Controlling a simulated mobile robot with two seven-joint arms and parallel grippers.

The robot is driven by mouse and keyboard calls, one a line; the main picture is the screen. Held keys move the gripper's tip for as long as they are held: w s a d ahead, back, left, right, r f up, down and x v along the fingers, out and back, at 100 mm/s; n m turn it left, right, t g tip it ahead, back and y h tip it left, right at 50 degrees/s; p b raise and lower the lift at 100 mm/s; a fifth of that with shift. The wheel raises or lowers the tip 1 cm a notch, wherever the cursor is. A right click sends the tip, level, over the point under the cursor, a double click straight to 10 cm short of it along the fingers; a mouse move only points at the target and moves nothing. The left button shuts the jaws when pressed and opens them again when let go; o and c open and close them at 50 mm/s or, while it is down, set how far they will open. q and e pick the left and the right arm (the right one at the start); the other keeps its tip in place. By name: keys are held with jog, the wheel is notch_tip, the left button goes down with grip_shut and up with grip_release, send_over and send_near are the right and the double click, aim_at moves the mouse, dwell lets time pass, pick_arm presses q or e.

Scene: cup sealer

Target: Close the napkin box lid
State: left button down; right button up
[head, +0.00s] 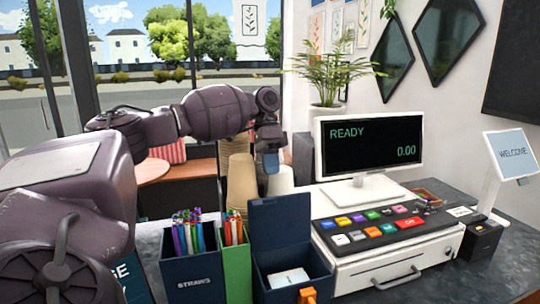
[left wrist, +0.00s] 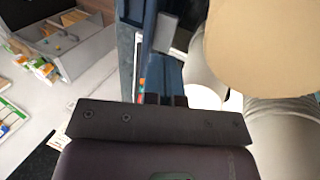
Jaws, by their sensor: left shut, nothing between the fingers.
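The napkin box (head: 262,278) is dark blue and stands at the front of the counter. White napkins show inside it. Its lid (head: 280,222) is open and stands about upright at the back of the box. My left gripper (head: 267,163) is shut and empty. It hangs above and behind the lid's top edge in the head view, in front of the cup stacks, with a visible gap to the lid. In the left wrist view the gripper body fills the bottom, and I cannot clearly tell blue fingers from other blue parts there. My right gripper is not in view.
A straw box (head: 192,275) and a green holder (head: 236,268) with pens or straws stand left of the napkin box. Cup stacks (head: 241,180) stand behind. A register (head: 385,245) with its screen (head: 368,145) stands on the right. A small orange piece (head: 307,296) shows at the box front.

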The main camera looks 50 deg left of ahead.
pick_arm(q)
jog(key=shift+x, duration=2.55)
jog(key=shift+d, duration=0.1)
